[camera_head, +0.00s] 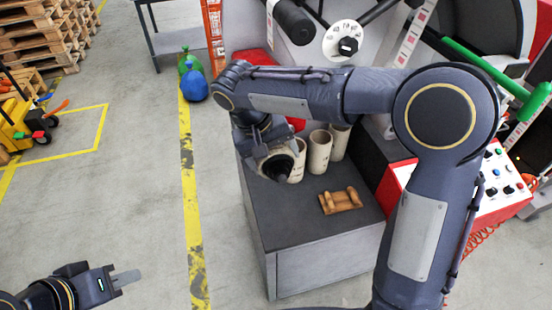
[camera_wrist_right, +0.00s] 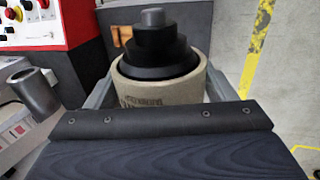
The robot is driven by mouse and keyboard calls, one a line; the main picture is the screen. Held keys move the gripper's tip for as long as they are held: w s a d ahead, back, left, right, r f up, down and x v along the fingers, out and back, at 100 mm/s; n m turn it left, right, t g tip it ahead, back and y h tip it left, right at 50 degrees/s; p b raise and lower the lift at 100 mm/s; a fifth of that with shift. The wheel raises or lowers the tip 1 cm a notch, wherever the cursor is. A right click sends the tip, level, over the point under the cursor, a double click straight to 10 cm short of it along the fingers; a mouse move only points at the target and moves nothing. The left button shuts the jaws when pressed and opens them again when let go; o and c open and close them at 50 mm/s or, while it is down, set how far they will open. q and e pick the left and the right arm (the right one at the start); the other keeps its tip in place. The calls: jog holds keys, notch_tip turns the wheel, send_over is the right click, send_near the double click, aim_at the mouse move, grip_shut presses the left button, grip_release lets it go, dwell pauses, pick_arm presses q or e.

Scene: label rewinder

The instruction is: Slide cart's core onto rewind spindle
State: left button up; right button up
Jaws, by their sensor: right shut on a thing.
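My right gripper (camera_head: 265,150) is shut on a beige cardboard core, above the left side of the grey cart (camera_head: 285,215). In the right wrist view the core (camera_wrist_right: 160,92) sits between the fingers, with a black stepped piece (camera_wrist_right: 156,45) at its open end. Several other cores, such as the upright core (camera_head: 319,152), stand at the back of the cart. A black roller (camera_head: 294,22) juts from the machine at top; I cannot tell whether it is the rewind spindle. My left gripper (camera_head: 120,279) is empty at lower left, its finger gap unclear.
A wooden cradle (camera_head: 341,202) lies on the cart top. The machine's red-sided control panel (camera_head: 490,190) is at right, and a green roller (camera_head: 465,55) sticks out at upper right.

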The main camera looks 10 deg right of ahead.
jog(key=shift+w+p, duration=1)
jog(key=shift+w, duration=1.55)
jog(key=shift+w+a, duration=0.15)
jog(key=shift+w, duration=3.2)
jog(key=shift+w+a, duration=0.15)
jog(key=shift+w, duration=3.15)
jog(key=shift+w, duration=0.1)
jog(key=o, duration=1)
